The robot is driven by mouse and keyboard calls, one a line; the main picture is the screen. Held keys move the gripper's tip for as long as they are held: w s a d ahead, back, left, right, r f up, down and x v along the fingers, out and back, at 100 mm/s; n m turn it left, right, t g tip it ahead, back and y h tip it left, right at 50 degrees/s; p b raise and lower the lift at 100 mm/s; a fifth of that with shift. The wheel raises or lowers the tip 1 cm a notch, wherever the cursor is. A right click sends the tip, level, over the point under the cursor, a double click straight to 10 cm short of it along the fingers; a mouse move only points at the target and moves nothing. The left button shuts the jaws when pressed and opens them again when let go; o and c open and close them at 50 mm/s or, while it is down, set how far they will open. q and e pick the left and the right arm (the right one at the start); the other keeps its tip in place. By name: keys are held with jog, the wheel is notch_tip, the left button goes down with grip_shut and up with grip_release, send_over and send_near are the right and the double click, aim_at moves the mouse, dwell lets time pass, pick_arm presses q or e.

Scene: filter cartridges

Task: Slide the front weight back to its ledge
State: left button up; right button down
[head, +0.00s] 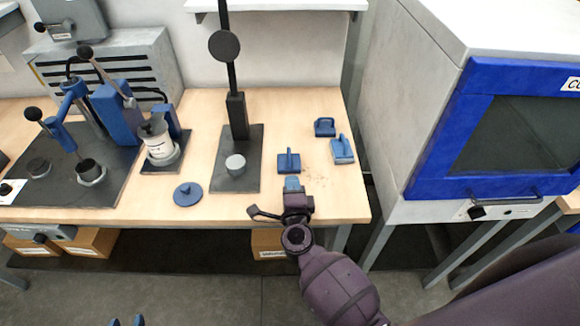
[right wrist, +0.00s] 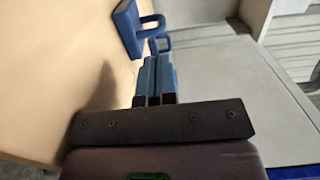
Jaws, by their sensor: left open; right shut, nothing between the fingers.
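Three blue weights with raised handles are on the wooden table in the head view. The nearest, the front weight (head: 288,163), lies flat with its handle up. Another weight (head: 342,151) is to its right, and a third weight (head: 325,127) is further back. My right gripper (head: 292,184) is shut and empty, its light-blue fingertips just in front of the front weight; I cannot tell if they touch. In the right wrist view the shut fingers (right wrist: 158,75) point at a blue weight (right wrist: 127,28). Only the tips of my left gripper (head: 127,321) show at the bottom edge, apart. I cannot identify the ledge.
A blue round lid (head: 187,194) lies near the front edge. Blue presses (head: 115,115) are at the left. A blue-doored cabinet (head: 490,130) stands at the right.

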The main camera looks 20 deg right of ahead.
aim_at(288, 150)
jog(key=x, duration=0.5)
jog(key=shift+w, duration=0.3)
jog(key=shift+w+d, duration=0.1)
jog(key=shift+w, duration=0.3)
jog(key=b+x, duration=0.1)
jog(key=x, duration=0.4)
jog(key=shift+w+f, duration=0.1)
jog(key=shift+w, duration=0.2)
jog(key=shift+w+d, duration=0.25)
jog(key=shift+w, duration=0.35)
jog(key=shift+s, duration=0.1)
